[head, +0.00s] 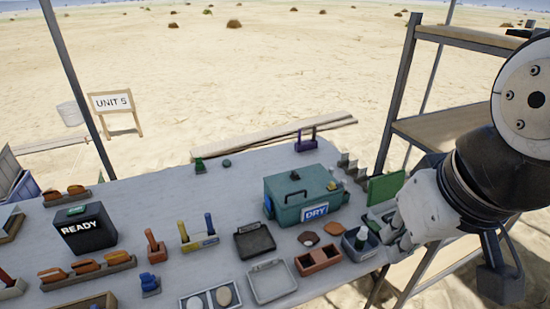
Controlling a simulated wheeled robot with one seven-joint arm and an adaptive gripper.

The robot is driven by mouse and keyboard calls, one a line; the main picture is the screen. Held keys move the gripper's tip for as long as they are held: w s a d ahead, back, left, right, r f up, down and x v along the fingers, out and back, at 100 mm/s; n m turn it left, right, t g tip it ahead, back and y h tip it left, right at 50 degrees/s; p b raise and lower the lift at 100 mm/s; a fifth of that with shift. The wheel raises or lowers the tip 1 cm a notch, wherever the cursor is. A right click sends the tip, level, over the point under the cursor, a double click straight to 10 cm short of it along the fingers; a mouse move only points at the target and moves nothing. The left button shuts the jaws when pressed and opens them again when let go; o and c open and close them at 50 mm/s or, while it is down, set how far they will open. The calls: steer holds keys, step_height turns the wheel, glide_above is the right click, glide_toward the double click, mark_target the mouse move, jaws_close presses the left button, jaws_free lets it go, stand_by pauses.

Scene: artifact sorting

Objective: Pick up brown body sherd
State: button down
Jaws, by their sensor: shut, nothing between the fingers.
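A grey bin (360,250) with a bottle stands between the sherds and my gripper. The green DRY box (301,192) and a red-brown two-part tray (318,261) are close to the sherds. A shelf rack (440,130) rises behind my arm. Black READY box (83,230) stands left.

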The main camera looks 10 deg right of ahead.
mark_target(310, 238)
stand_by(0.3)
